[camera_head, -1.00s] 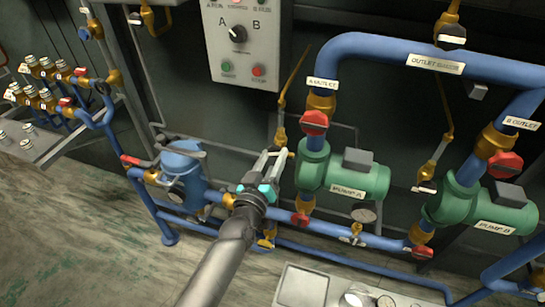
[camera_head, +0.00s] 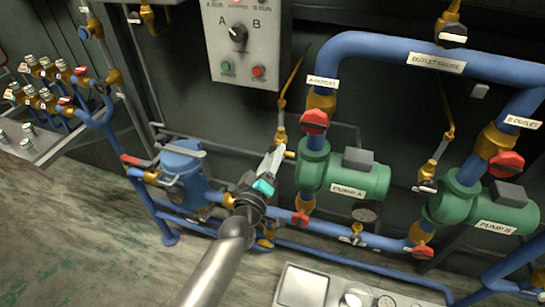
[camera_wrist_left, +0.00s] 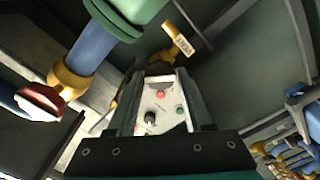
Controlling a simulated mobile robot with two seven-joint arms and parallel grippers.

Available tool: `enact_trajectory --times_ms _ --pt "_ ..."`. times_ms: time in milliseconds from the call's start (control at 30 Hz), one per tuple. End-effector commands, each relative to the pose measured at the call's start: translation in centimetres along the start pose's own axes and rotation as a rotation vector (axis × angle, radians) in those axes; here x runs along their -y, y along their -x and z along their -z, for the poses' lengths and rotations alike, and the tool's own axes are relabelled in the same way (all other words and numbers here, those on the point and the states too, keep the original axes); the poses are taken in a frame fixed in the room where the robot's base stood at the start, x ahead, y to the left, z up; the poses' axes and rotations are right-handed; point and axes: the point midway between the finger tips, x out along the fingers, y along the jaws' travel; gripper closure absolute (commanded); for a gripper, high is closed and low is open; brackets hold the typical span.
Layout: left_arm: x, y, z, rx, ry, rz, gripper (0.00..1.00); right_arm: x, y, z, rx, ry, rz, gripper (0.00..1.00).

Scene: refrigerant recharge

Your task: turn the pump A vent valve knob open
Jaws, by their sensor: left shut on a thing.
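My left gripper (camera_head: 277,155) comes in from below at the left side of green pump A (camera_head: 345,178). Its fingers are shut at the brass vent valve (camera_head: 281,137) on the thin pipe there. In the left wrist view, the two dark fingers (camera_wrist_left: 160,78) stand either side of the valve, and a brass fitting with a white tag (camera_wrist_left: 183,42) shows just beyond their tips. The knob itself is mostly hidden between the fingers, so its exact angle cannot be read. My right gripper is not in view.
Pump A's red outlet valve (camera_head: 315,121) is close to the right of the fingers. A blue strainer body (camera_head: 183,175) stands to the left. The control panel (camera_head: 243,45) hangs above. Pump B (camera_head: 485,205) is farther right. Open floor (camera_head: 60,240) lies at lower left.

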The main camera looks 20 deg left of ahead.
Motion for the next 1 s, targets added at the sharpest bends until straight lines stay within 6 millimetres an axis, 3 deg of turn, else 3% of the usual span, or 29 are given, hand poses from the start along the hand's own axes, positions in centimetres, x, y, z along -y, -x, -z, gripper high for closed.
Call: enact_trajectory --times_ms 200,567,800,833,1000 --pt "0.07 0.01 -0.02 0.0 0.255 0.0 1.0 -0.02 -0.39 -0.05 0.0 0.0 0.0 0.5" --pt "0.06 0.01 0.0 0.0 0.307 0.0 1.0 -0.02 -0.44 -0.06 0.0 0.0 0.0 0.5" --pt "0.14 0.01 0.0 -0.001 0.615 0.001 1.0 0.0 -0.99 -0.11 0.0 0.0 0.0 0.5" --pt "0.1 0.02 0.03 -0.001 0.605 0.001 0.46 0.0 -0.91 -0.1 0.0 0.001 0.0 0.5" --pt "0.05 0.01 0.03 0.0 0.599 0.001 0.26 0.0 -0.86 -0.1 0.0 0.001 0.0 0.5"
